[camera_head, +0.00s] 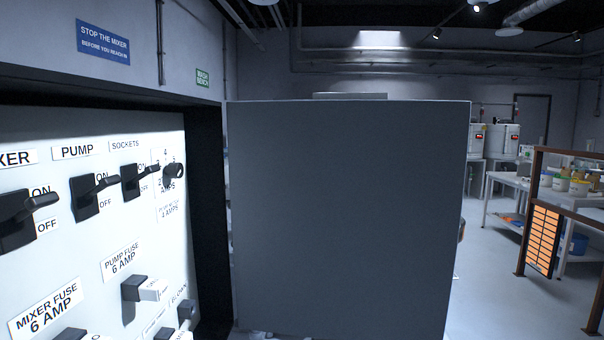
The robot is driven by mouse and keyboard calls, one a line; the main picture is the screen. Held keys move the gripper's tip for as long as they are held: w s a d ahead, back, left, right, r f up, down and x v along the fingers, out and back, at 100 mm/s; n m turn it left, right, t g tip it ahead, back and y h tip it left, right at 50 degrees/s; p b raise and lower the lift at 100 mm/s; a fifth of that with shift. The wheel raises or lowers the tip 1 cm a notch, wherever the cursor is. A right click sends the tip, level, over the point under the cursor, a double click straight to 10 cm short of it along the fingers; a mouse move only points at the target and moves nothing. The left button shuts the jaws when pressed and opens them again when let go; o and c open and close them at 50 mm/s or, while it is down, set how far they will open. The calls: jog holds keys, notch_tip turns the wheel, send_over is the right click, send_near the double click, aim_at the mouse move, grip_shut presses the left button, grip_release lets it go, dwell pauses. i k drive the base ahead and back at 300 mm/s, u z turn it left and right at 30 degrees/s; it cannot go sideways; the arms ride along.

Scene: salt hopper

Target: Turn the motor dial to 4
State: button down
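The motor dial is likely the round black knob (173,171) at the right edge of the white switch panel (150,225) on the left. A "4" is printed above it and lettering with "AMPS" below it. I see the panel at a steep angle, so the knob's setting cannot be read. My gripper is not in view.
Black switches for mixer (22,215), pump (92,193) and sockets (137,180) line the panel. A pump fuse holder (140,288) sits below. A large grey door (345,220) stands ahead, blocking the middle. Tables (510,183) and open floor lie to the right.

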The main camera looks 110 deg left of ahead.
aim_at(175, 170)
jog(key=z, duration=0.1)
jog(key=i, duration=0.95)
jog(key=u, duration=2.3)
jog(key=i, duration=0.2)
jog(key=u, duration=2.25)
jog(key=k, duration=0.6)
jog(key=u, duration=0.3)
jog(key=i, duration=1)
jog(key=u, duration=0.15)
